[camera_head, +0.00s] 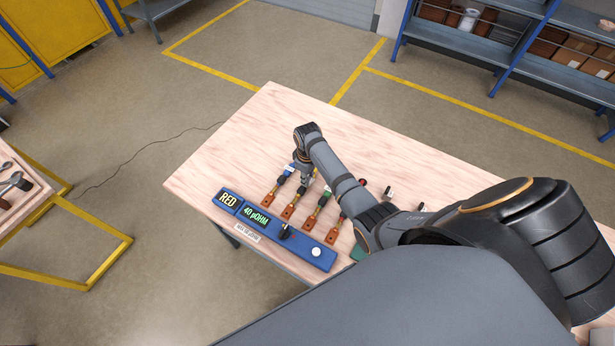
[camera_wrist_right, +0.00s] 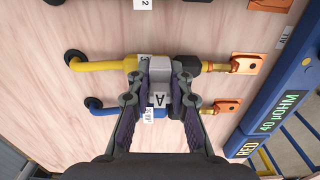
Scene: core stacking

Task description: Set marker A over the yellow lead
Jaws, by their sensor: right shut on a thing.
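Marker A (camera_wrist_right: 159,99), a pale grey block with a letter A, is between the fingers of my right gripper (camera_wrist_right: 160,104) in the right wrist view. The gripper is shut on it. The marker's far end overlaps the yellow lead (camera_wrist_right: 104,66), between its bend and its black sleeve; I cannot tell whether they touch. In the head view my right gripper (camera_head: 304,178) is above the leads near the table's middle, and the arm hides part of them. My left gripper is not in view.
The blue lead (camera_wrist_right: 108,112) runs beside the yellow one, partly under my fingers. A green lead (camera_head: 322,203) lies to the right. A blue meter box (camera_head: 290,240) reads RED and 40 µOHM. White markers (camera_head: 388,193) stand farther right. The table's far part (camera_head: 285,110) is clear.

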